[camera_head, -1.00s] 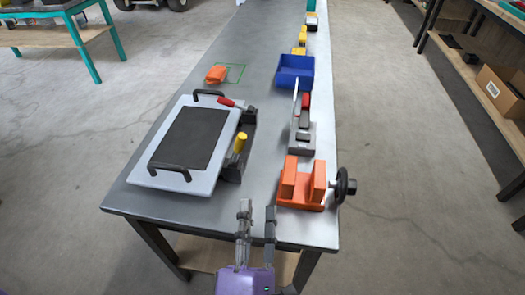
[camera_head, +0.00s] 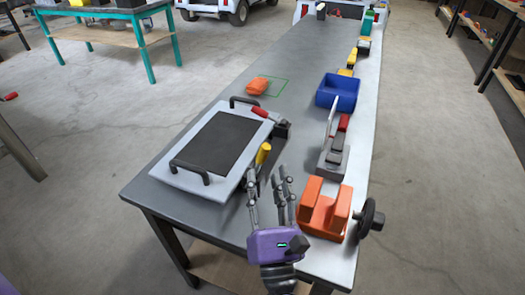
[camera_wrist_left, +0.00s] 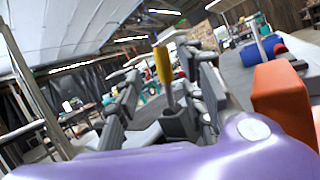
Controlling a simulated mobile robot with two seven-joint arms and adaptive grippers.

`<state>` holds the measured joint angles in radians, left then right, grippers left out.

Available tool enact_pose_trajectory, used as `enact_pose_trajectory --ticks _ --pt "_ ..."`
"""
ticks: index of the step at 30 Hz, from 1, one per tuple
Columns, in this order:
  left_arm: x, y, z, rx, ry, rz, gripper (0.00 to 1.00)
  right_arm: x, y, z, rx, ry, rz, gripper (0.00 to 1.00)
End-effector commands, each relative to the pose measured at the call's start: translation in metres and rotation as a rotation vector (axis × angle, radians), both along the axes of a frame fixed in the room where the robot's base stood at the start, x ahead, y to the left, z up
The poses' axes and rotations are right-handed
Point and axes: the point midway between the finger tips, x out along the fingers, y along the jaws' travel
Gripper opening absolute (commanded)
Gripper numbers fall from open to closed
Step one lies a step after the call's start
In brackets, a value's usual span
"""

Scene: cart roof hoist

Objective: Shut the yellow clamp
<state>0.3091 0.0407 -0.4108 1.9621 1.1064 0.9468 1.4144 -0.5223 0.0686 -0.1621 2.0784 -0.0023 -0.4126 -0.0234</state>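The yellow clamp (camera_head: 263,154) stands at the near right edge of a pale panel with a dark centre (camera_head: 212,143) on the bench. Its yellow handle sticks up at a tilt. My left gripper (camera_head: 268,179) is open and empty just on the near side of it, fingers pointing towards it. In the left wrist view the yellow handle (camera_wrist_left: 163,65) stands upright, seen between the spread fingers (camera_wrist_left: 166,85); I see no contact. The clamp's base is partly hidden. A red-handled clamp (camera_head: 268,114) is at the panel's far right corner. My right gripper is not in view.
An orange vise (camera_head: 325,211) with a dark handwheel stands close right of my left gripper. Behind it are a grey device with a red part (camera_head: 336,147) and a blue bin (camera_head: 338,92). An orange item (camera_head: 257,86) lies near a green outline. The bench's middle strip is clear.

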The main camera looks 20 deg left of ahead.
Motion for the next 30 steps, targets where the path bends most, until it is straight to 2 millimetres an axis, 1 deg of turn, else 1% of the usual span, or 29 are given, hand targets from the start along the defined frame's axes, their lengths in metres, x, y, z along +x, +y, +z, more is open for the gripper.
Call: enact_pose_trajectory --ticks 1,3,6,10,15,24,30 --pt "0.011 0.005 0.002 0.002 -0.003 -0.002 0.37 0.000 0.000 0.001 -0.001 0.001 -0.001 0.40" --pt "0.024 0.012 0.002 0.002 -0.004 0.000 0.37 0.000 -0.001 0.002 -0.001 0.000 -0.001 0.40" --pt "0.039 0.020 0.010 0.002 -0.003 -0.001 0.37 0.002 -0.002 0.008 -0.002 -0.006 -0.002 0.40" --pt "0.054 0.027 0.015 0.002 -0.001 0.000 0.37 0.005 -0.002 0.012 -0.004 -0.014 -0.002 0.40" --pt "0.062 0.032 0.018 0.002 0.000 -0.001 0.37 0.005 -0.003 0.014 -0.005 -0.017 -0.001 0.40" --pt "0.064 0.033 0.018 0.002 0.001 0.000 0.37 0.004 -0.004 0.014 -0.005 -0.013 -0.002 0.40" --pt "0.064 0.033 0.018 0.002 0.001 0.000 0.11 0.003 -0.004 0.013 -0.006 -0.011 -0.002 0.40"
